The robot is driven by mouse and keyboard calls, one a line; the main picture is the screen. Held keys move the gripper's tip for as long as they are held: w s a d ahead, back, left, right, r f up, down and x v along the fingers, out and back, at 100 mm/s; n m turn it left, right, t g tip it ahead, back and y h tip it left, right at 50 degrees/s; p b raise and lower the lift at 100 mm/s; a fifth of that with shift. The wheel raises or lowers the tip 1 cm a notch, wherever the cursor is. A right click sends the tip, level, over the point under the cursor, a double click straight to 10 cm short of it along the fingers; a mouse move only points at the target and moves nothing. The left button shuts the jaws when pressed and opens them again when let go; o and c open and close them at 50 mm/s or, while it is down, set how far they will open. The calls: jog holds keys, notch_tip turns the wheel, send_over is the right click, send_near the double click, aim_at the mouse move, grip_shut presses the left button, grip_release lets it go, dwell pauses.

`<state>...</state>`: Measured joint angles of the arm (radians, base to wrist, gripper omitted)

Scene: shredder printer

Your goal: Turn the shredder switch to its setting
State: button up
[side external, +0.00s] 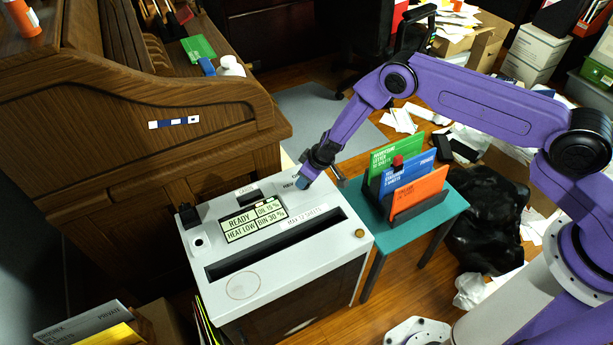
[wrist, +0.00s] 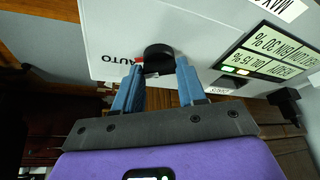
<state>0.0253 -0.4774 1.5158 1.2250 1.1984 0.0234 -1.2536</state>
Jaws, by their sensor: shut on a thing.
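The grey shredder (side external: 225,285) stands beside the wooden desk, with a long dark slot and a lit display panel (side external: 253,221) on top. The shredder switch (wrist: 158,54) is a round black knob in the wrist view. My gripper (side external: 305,183) is down at the shredder's top back right corner. In the wrist view its blue fingers (wrist: 160,66) are shut on the knob, one on each side. In the side view the gripper hides the knob.
A teal side table (side external: 432,221) with a rack of green, blue and orange folders (side external: 418,193) stands close right of the shredder. The roll-top desk (side external: 190,120) is behind left. A black bag (side external: 490,225) and loose papers lie on the floor at right.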

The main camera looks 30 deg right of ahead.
dwell(0.3)
jog(key=o, duration=1.1)
jog(key=shift+c, duration=0.2)
jog(key=v, duration=1.7)
jog(key=shift+r, duration=0.15)
